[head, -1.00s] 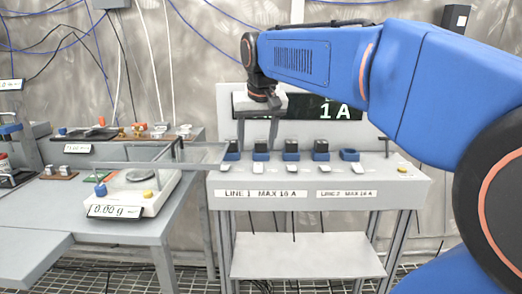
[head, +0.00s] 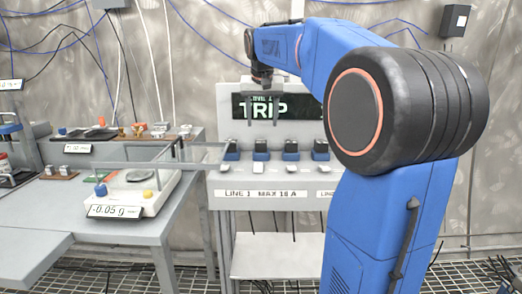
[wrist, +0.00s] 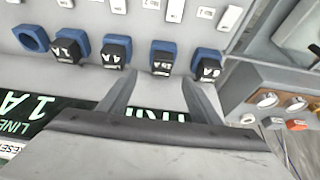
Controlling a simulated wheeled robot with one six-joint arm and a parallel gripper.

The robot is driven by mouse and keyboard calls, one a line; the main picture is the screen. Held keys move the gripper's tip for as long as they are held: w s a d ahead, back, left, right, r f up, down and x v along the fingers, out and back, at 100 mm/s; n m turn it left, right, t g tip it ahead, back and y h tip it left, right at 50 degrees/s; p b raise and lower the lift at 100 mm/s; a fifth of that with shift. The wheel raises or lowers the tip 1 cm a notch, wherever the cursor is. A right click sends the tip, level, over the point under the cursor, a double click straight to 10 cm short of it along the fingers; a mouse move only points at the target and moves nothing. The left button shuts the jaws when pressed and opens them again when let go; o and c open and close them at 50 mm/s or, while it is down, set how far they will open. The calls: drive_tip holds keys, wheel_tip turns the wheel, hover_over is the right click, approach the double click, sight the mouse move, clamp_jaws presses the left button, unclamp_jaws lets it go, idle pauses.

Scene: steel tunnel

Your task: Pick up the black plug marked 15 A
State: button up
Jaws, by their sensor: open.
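A row of black plugs stands in blue sockets on the grey panel. In the wrist view one black plug (wrist: 162,60) has a two-digit label that looks like 15 A, but it is blurred. It appears to match the second plug from the left (head: 261,147) in the head view. My gripper (head: 263,95) is open and empty, raised above and behind the row in front of the display. In the wrist view its two fingertips (wrist: 160,82) are spread either side of that plug's line, apart from it.
Other plugs flank it, one marked 1 A (wrist: 67,50) and one at the right end (wrist: 208,65). An empty blue socket (wrist: 31,39) is at the far left. White switches (head: 258,168) line the front. The dark display (head: 246,110) reads TRIP. A scale (head: 138,190) stands left.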

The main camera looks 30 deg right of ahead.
sight(261, 142)
drive_tip(key=x, duration=0.5)
drive_tip(key=shift+w+f, duration=0.15)
drive_tip(key=shift+f, duration=0.15)
drive_tip(key=shift+x, duration=2.65)
drive_tip(key=shift+w+a, duration=0.1)
drive_tip(key=shift+a, duration=0.05)
drive_tip(key=c, duration=1.2)
